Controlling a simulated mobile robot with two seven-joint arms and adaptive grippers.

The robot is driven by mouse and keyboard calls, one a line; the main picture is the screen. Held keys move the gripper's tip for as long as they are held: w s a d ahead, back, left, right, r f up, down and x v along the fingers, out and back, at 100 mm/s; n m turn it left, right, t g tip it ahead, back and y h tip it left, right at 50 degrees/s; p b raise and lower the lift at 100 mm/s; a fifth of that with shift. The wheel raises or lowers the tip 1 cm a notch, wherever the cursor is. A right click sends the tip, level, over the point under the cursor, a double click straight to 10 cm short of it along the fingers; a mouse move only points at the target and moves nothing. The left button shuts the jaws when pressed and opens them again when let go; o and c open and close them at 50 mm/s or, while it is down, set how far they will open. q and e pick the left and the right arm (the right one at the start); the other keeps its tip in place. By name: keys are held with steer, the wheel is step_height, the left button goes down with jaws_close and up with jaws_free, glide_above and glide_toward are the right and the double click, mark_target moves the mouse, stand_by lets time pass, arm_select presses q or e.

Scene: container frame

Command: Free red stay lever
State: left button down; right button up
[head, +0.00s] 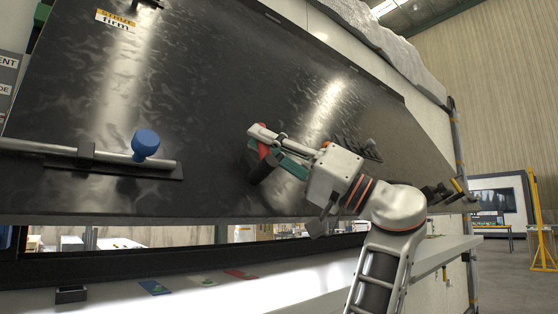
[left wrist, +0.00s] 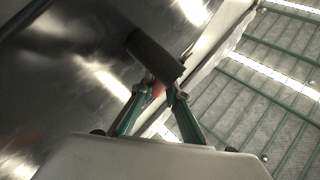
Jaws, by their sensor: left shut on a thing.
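The red stay lever (head: 263,151) is on the underside of the large dark tilted panel (head: 200,90), near the middle of the head view. Only a small red part shows between my fingers. In the left wrist view a bit of red (left wrist: 158,90) sits between the fingertips, beside a dark cylinder (left wrist: 155,57). My left gripper (head: 262,143) reaches up from the lower right and is shut on the lever. Its fingers (left wrist: 163,88) hide much of the lever. My right gripper is out of view.
A metal bar (head: 60,148) with a blue knob (head: 145,143) lies on the panel at left. Below is a pale ledge (head: 330,270) with a blue plate (head: 155,287), a green plate (head: 203,281) and a red plate (head: 240,274). Open floor lies at right.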

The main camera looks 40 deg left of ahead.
arm_select(q)
steer(key=shift+s+f+n+g+h+b, duration=0.15)
steer(key=shift+n+g+h+b, duration=0.1)
steer(key=shift+n+g+h, duration=0.35)
steer(key=shift+s+r+n+g+h+b, duration=0.1)
steer(key=shift+s+n+g+h+b, duration=0.1)
steer(key=shift+n+g+h, duration=0.4)
steer(key=shift+n, duration=0.3)
steer(key=shift+s, duration=0.1)
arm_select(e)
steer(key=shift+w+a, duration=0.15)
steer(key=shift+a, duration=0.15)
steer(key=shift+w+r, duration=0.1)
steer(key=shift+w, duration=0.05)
arm_select(q)
steer(key=c, duration=2)
jaws_free()
steer(key=shift+o, duration=0.2)
steer(key=v, duration=1.1)
steer(key=shift+w+d, duration=0.25)
steer(key=shift+d, duration=0.15)
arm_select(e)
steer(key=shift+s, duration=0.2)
